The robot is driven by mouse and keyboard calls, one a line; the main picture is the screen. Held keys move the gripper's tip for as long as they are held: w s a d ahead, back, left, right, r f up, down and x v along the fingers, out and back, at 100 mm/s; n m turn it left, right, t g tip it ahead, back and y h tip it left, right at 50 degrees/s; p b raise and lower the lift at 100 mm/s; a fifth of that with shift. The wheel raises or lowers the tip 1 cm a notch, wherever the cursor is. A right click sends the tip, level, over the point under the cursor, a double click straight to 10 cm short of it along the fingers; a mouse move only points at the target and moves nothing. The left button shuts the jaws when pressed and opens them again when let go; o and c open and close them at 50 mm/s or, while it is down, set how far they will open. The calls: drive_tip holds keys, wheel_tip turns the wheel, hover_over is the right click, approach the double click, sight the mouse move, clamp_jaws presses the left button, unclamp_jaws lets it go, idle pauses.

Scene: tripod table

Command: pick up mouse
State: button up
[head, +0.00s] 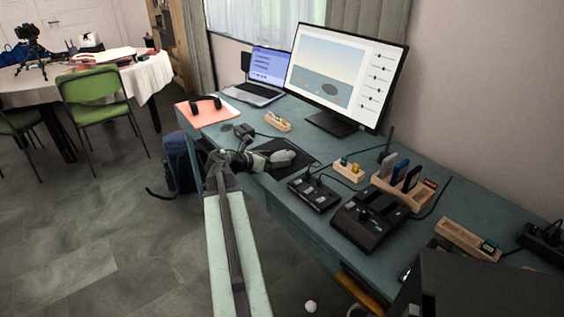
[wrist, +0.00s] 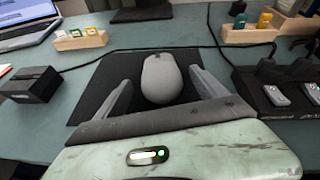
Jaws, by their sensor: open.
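A grey mouse (wrist: 161,79) sits on a dark mouse pad (wrist: 88,97) on the teal desk. My gripper (wrist: 160,84) is open, with one finger on each side of the mouse in the wrist view. Whether the fingers touch it I cannot tell. In the head view my gripper (head: 280,158) is over the pad (head: 297,148), at the desk's front edge, and the mouse is hard to tell apart from it.
A black box (wrist: 32,84) stands left of the pad and a black charger (wrist: 285,95) right of it. Wooden holders (wrist: 80,39) stand behind. A large monitor (head: 345,75) and a laptop (head: 257,75) are at the back. Floor is open left of the desk.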

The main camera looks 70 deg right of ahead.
drive_tip(key=c, duration=1.5)
drive_tip(key=shift+r, duration=0.15)
wheel_tip(320, 180, up, 10)
drive_tip(key=p, duration=1)
